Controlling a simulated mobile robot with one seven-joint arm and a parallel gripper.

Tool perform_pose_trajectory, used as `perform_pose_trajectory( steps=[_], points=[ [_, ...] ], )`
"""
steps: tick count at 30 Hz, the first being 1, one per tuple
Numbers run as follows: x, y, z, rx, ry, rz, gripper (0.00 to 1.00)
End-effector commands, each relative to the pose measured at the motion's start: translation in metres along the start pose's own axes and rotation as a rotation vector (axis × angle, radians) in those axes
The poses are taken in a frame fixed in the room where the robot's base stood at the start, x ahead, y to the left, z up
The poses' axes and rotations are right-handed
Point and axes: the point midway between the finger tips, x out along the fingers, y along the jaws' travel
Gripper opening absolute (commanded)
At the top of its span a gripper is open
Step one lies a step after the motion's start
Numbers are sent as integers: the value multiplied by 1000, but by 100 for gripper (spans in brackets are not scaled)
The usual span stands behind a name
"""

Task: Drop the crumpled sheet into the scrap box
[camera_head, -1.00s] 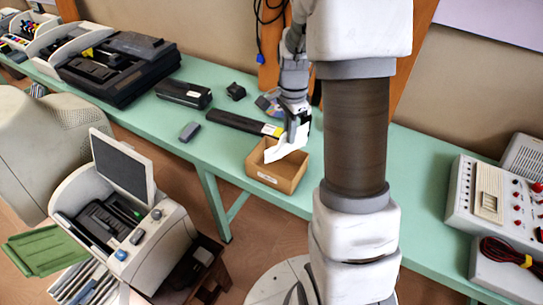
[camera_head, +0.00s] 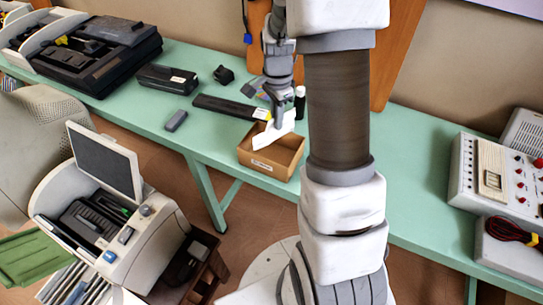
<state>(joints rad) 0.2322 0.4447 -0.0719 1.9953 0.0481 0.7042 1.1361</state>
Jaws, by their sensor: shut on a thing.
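The crumpled sheet (camera_head: 268,136) is white and hangs below my gripper (camera_head: 283,116). My gripper points down and is shut on the sheet. The scrap box (camera_head: 262,167) is an open brown cardboard box with a small white label, standing at the front edge of the green table. In the picture the sheet overlaps the box's rear left part and rim. I cannot tell whether it is above the rim or a little inside. My arm hides part of the area right of the box.
Behind the box on the green table (camera_head: 410,190) lie a long black bar (camera_head: 225,107) and a small dark bottle (camera_head: 300,102). A grey block (camera_head: 175,121) lies farther left. A beige instrument (camera_head: 500,180) stands at the right. A machine with a screen (camera_head: 105,165) stands in front.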

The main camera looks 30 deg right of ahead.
Motion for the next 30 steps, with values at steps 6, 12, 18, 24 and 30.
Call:
perform_pose_trajectory(
  steps=[6, 12, 18, 24, 30],
  points=[
    [12, 0, 0, 0, 0, -1, 0],
    [11, 0, 0, 0, 1, -1, 14],
    [11, 0, 0, 0, 1, -1, 46],
    [11, 0, 0, 0, 1, -1, 46],
    [0, -1, -1, 0, 2, -4, 46]
  ],
)
